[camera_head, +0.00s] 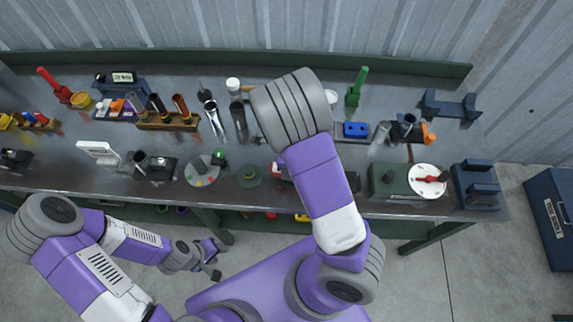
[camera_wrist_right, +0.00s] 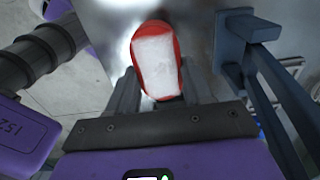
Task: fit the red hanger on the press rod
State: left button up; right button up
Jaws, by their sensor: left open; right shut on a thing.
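A red piece with a pale, whitish face (camera_wrist_right: 157,65), which looks like the red hanger, sits between the fingers of my right gripper (camera_wrist_right: 160,92) in the right wrist view. The gripper is shut on it. In the head view my right arm covers that gripper and most of the piece. A bit of red and white (camera_head: 277,172) shows beside the arm there; I cannot tell if it is the same piece. My left gripper (camera_head: 217,258) is open and empty, low in front of the bench. I cannot make out the press rod for certain.
A blue-grey metal frame (camera_wrist_right: 250,28) stands close to the right of my right gripper in the wrist view. The bench (camera_head: 290,90) is crowded with tools and holders. A green box (camera_head: 387,180), a white dial (camera_head: 428,180) and a dark blue fixture (camera_head: 475,187) stand at its front right.

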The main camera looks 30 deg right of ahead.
jog(key=o, duration=1)
jog(key=shift+o, duration=0.2)
notch_tip(320, 180, up, 8)
jog(key=p, duration=0.3)
jog(key=shift+f, duration=0.2)
